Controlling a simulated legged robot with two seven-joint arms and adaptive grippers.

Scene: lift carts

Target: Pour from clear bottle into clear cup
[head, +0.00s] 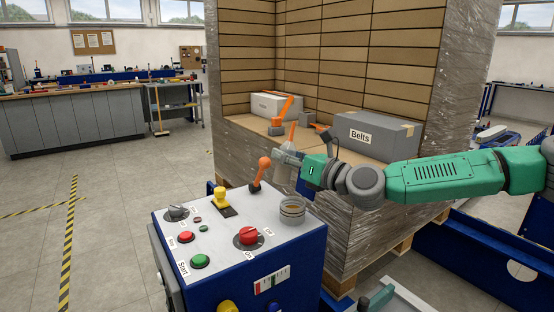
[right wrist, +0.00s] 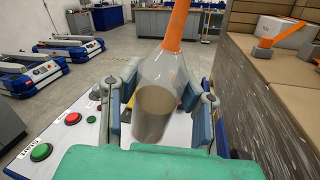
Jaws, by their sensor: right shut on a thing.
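A clear bottle (head: 283,178) with an orange neck is held above the back right part of the control panel. It is close to upright, leaning slightly. My right gripper (head: 286,157) is shut around its body. The right wrist view shows the bottle (right wrist: 156,98) between the two fingers, with brownish contents low inside. A clear cup (head: 292,209) stands upright on the panel's right rear corner, below and in front of the bottle; it has a brownish band inside. My left gripper is not in view.
The white-topped panel (head: 215,238) carries a red knob (head: 249,236), a green button (head: 200,261), a yellow switch (head: 220,198) and an orange lever (head: 260,172) near the bottle. Behind stands a wrapped pallet stack with a grey Belts box (head: 376,135) and a white box (head: 277,105).

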